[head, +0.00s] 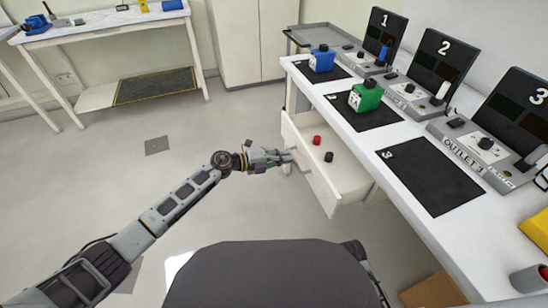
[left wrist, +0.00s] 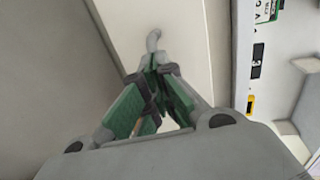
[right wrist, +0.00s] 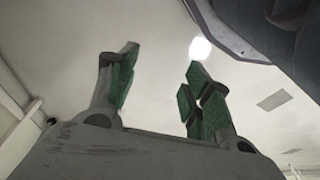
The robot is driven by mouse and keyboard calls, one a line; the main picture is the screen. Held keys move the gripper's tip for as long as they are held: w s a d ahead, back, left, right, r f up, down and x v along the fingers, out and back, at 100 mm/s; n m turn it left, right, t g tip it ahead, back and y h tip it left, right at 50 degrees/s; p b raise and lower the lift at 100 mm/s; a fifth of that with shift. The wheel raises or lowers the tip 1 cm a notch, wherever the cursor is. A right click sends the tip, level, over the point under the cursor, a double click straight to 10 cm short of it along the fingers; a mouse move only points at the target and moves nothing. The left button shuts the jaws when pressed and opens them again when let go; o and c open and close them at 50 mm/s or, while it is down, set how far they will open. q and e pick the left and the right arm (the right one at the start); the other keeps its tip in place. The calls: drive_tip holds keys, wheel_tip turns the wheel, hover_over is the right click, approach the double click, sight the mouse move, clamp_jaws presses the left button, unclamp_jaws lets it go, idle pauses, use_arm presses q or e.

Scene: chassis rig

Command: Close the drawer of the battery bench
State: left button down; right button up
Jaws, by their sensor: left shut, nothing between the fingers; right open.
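The battery bench (head: 405,150) runs along the right of the head view. Its white drawer (head: 319,186) stands pulled out toward the left, with a red piece (head: 317,140) and a black piece (head: 328,157) inside. My left gripper (head: 291,158) is shut and empty, at the outer side of the drawer front. In the left wrist view its fingertips (left wrist: 160,72) point at a grey handle (left wrist: 154,40) on a pale panel; I cannot tell whether they touch. My right gripper (right wrist: 160,75) is open and empty, away from the drawer.
On the bench top a blue battery (head: 321,59) and a green battery (head: 365,95) stand on black mats; mat 3 (head: 433,175) is bare. Numbered outlet units line the back. A cardboard box (head: 433,292) is below. The floor (head: 200,190) left of the drawer is clear.

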sight(300, 152)
use_arm(q)
drive_tip(key=x, duration=0.3)
drive_tip(key=r+x, duration=0.1)
drive_tip(key=x, duration=0.2)
drive_tip(key=shift+d+r, duration=0.2)
drive_tip(key=shift+d, duration=0.05)
drive_tip(key=x, duration=0.4)
drive_tip(key=shift+w+d+r, duration=0.15)
drive_tip(key=shift+d+r, duration=0.2)
drive_tip(key=shift+d, duration=0.1)
drive_tip(key=shift+w+d, duration=0.2)
drive_tip(key=shift+d, duration=0.4)
drive_tip(key=shift+d+r, duration=0.1)
use_arm(e)
drive_tip(key=shift+s+a+r, duration=0.15)
drive_tip(key=shift+r, duration=0.05)
use_arm(q)
drive_tip(key=shift+r, duration=0.1)
use_arm(e)
drive_tip(key=shift+f, duration=0.1)
drive_tip(key=shift+s, duration=0.1)
